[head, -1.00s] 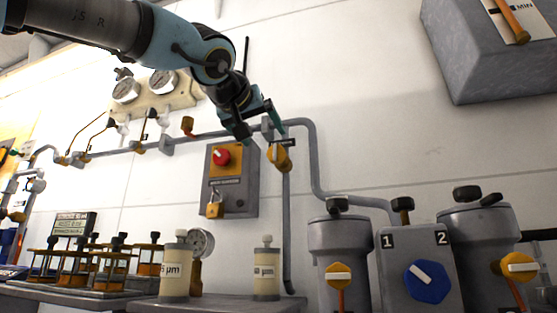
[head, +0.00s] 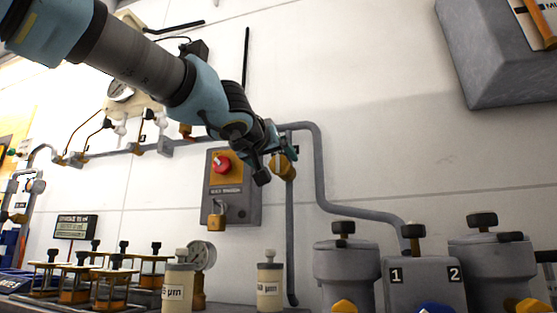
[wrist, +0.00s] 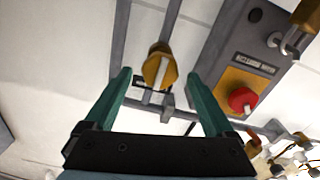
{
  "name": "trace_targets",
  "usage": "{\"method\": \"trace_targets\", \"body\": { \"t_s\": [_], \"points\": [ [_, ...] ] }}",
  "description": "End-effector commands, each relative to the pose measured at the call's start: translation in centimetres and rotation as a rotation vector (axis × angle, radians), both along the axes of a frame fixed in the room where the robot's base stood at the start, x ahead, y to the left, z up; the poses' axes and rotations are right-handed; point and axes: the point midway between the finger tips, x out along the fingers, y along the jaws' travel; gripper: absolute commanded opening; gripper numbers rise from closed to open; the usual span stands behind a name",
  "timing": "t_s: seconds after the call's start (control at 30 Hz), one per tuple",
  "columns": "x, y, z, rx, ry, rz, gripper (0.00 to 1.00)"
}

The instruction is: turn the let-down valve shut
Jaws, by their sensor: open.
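An orange valve knob (head: 284,169) with a pale pointer bar is on the grey wall pipe, right of the grey control box. I take it as the let-down valve; its label is not readable. In the wrist view the knob (wrist: 160,68) lies between and beyond the two green fingers, its pale bar roughly in line with the pipe. My gripper (wrist: 163,95) is open and empty, with a finger on each side and no visible contact. In the head view my gripper (head: 282,152) is right at the knob and partly covers it.
A grey box (head: 232,190) with a red knob (head: 221,164) and a padlock (head: 216,215) is close on the left. The grey pipe (head: 318,165) bends down on the right. Filter housings (head: 346,262) stand lower right. Cream canisters (head: 269,285) are below.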

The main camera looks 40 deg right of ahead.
Motion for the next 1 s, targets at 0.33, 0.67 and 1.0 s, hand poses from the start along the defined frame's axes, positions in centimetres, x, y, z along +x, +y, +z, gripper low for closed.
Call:
{"method": "trace_targets", "body": {
  "t_s": [0.33,0.67,1.0],
  "points": [
    [1.6,-2.4,0.0,0.0,0.0,0.0,0.89],
    [1.6,-2.4,0.0,0.0,0.0,0.001,0.79],
    [1.6,-2.4,0.0,0.0,0.0,0.001,0.4]
  ]
}}
